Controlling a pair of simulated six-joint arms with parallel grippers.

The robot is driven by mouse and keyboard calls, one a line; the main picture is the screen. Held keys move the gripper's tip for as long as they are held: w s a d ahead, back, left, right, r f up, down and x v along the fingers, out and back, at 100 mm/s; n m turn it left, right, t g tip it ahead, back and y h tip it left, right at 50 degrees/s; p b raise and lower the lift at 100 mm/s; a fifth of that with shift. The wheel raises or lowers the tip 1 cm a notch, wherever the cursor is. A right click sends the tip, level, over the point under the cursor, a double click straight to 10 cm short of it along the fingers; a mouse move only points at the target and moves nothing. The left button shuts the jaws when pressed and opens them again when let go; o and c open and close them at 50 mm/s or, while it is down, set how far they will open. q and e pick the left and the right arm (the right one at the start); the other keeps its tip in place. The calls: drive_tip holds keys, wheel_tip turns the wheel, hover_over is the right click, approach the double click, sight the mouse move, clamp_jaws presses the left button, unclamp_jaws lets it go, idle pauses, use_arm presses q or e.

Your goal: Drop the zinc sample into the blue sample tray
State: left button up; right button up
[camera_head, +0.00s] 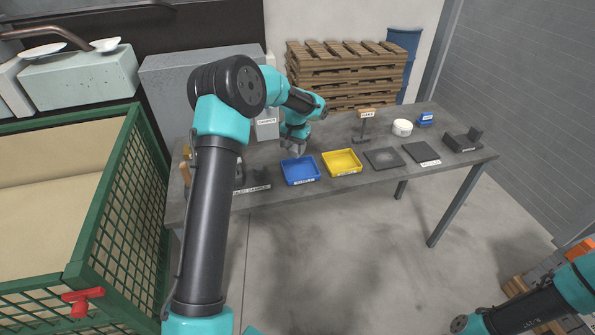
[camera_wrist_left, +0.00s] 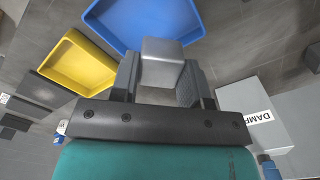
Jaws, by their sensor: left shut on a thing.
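The blue sample tray (camera_head: 300,170) lies on the grey table, left of the yellow tray. My left gripper (camera_head: 292,146) is just behind and above the blue tray in the head view. In the left wrist view my left gripper (camera_wrist_left: 162,80) is shut on the zinc sample (camera_wrist_left: 162,62), a small silver-grey block. The blue tray (camera_wrist_left: 150,22) shows just past the block in that view, and the block overlaps its near edge. The block is too small to make out in the head view. My right gripper is not in view; only part of my right arm shows at the lower right.
The yellow tray (camera_head: 342,162) sits right of the blue one. Dark flat plates (camera_head: 384,158), a white round container (camera_head: 402,127) and a small sign on a stand (camera_head: 364,122) are farther right. A grey box (camera_wrist_left: 258,125) labelled "DAMP..." stands near the left gripper.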

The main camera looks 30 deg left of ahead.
use_arm(q)
drive_tip(key=shift+f, duration=0.15)
drive_tip(key=shift+f, duration=2.85)
drive_tip(key=o, duration=1.2)
wheel_tip(320, 180, up, 18)
drive_tip(key=shift+f, duration=0.25)
